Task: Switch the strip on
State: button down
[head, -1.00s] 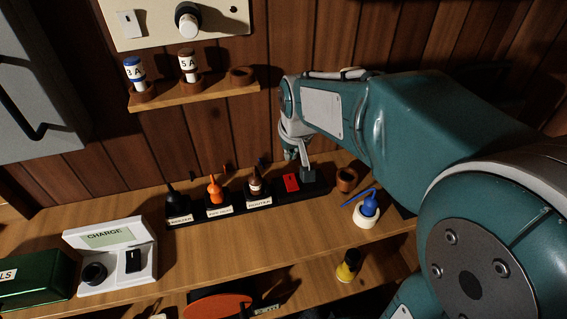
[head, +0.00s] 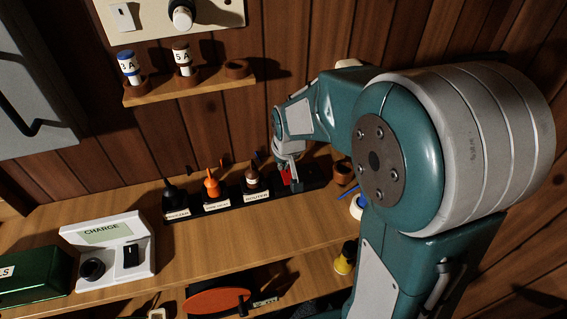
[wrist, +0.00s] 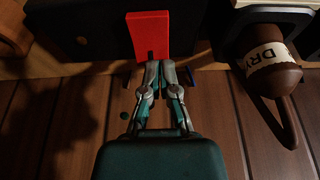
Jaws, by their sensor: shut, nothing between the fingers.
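The black power strip (head: 233,206) lies on the wooden shelf against the paneled wall. It carries a black plug (head: 174,194), an orange plug (head: 211,184) and a brown plug (head: 252,180) with a white band. Its red rocker switch (head: 286,176) is at the right end, partly hidden by my gripper (head: 288,188). In the wrist view the red switch (wrist: 150,34) stands at top centre on the dark strip (wrist: 75,35). My gripper (wrist: 160,66) is shut and empty, its fingertips at the switch's lower edge. I cannot tell whether they touch it.
A brown cup (head: 342,173) and a blue-topped item (head: 358,205) stand right of the strip, close to my arm. A white charger (head: 112,250) and green box (head: 35,272) are at left. A small shelf (head: 190,90) hangs above. The shelf front is clear.

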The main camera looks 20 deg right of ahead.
aim_at(285, 175)
jog(key=shift+w+f+g, duration=0.15)
jog(key=shift+f+g, duration=0.15)
jog(key=shift+s+r, duration=0.4)
jog(key=shift+s, duration=0.35)
notch_tip(285, 175, up, 14)
dwell(0.5)
jog(key=shift+s, duration=0.1)
